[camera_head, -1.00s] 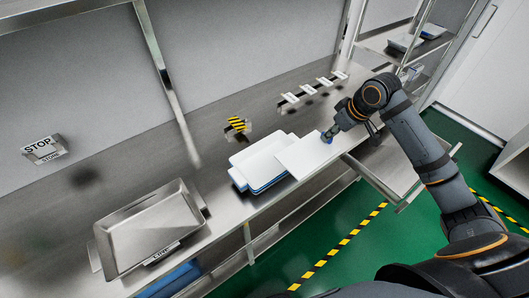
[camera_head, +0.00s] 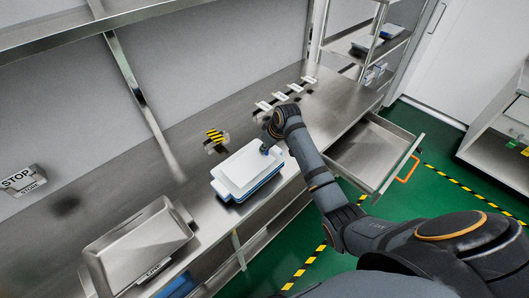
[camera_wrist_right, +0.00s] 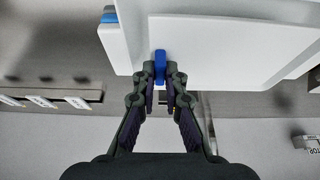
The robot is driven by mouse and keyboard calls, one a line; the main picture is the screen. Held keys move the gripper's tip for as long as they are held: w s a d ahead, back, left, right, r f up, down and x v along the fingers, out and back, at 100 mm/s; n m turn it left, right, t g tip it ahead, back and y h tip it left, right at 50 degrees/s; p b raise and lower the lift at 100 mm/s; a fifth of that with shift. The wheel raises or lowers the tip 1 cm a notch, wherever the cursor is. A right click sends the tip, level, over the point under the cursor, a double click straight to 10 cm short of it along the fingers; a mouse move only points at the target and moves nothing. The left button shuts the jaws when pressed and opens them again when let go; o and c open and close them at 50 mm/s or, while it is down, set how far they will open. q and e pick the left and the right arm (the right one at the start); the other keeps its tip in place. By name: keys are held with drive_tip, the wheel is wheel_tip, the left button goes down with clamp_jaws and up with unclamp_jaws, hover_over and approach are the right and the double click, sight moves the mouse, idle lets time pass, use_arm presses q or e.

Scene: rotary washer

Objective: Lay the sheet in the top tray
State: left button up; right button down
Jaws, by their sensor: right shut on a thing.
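A stack of white and blue trays (camera_head: 229,192) sits on the steel counter, its top tray white. A thin white sheet (camera_head: 248,165) lies over the top tray; I cannot tell whether it rests on it or is just above. My right gripper (camera_head: 267,147) is at the sheet's back right edge. In the right wrist view, my right gripper (camera_wrist_right: 161,88) is shut on the blue tab (camera_wrist_right: 160,66) of the sheet (camera_wrist_right: 215,50), with the white tray (camera_wrist_right: 118,48) behind it. My left gripper is out of view.
A large steel tray (camera_head: 137,245) stands at the left on the counter (camera_head: 205,215). A yellow-black striped block (camera_head: 216,137) and several white labels (camera_head: 280,96) are behind the stack. An open drawer (camera_head: 372,150) with an orange handle juts out at right.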

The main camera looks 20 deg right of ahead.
drive_tip(key=shift+w+a+f, duration=0.15)
drive_tip(key=shift+a+f, duration=0.1)
drive_tip(key=shift+f, duration=0.05)
wheel_tip(320, 180, down, 2)
drive_tip(key=shift+f+p, duration=0.15)
drive_tip(key=shift+p, duration=0.8)
drive_tip(key=shift+f, duration=0.3)
drive_tip(key=shift+f, duration=0.15)
drive_tip(key=c, duration=1.4)
unclamp_jaws()
drive_tip(key=b+v, duration=0.2)
drive_tip(key=v, duration=1)
